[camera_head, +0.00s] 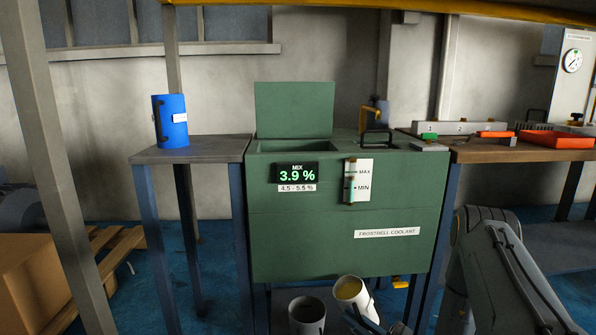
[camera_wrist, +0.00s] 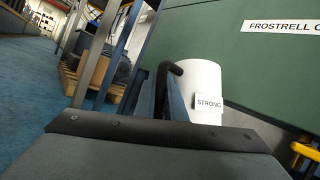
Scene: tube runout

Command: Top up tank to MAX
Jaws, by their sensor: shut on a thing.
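The green coolant tank (camera_head: 345,235) stands in the middle with its lid (camera_head: 294,108) raised and its top opening (camera_head: 297,147) uncovered. Its display (camera_head: 297,173) reads MIX 3.9 %, above a 4.5–5.5 % label. The sight gauge (camera_head: 350,182) has MAX and MIN marks; its level is too small to read surely. My gripper (camera_wrist: 163,100) is shut on the dark handle of a white jug (camera_wrist: 200,78) labelled STRONG. In the head view this jug (camera_head: 346,291), with yellowish liquid inside, is tilted in front of the tank's lower edge. A blue jug (camera_head: 171,121) stands on the left table.
A grey open container (camera_head: 306,316) is low beside the held jug. The left table (camera_head: 200,149) and right bench (camera_head: 520,150) flank the tank. A red tray (camera_head: 556,139) lies on the bench. A pallet (camera_head: 110,250) with a box stands at left. My arm fills the lower right.

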